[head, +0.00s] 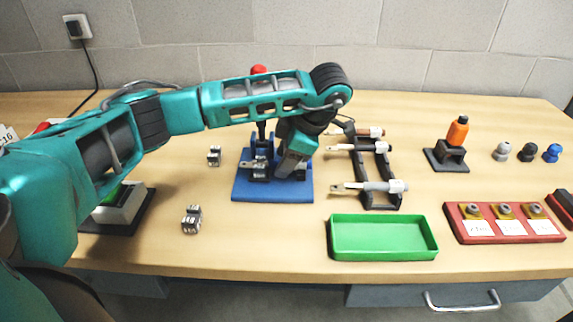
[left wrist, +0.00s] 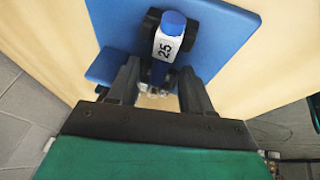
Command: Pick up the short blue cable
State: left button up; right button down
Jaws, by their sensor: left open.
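I cannot make out a short blue cable in either view. My left arm reaches in from the left over a blue baseplate (head: 245,192), whose fixture is partly hidden by the arm. In the left wrist view my left gripper (left wrist: 156,82) is open. Its two dark fingers are apart, pointing at the blue plate (left wrist: 107,66). A blue-capped part with a white label reading 25 (left wrist: 166,45) stands beyond and between the fingertips. Small shiny metal pieces show between the fingers. Whether anything touches the fingers I cannot tell. My right gripper is out of view.
Small metal blocks (head: 191,219) lie left of the plate. A dark rack (head: 383,200) with three rod-like tools, a green tray (head: 383,252), a red holder (head: 478,236), an orange-topped stand (head: 446,158) and several knobs stand to the right. The front middle is clear.

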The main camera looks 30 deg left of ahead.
pick_arm(q)
grip_shut()
dwell(0.4)
jog(key=shift+r, duration=0.1)
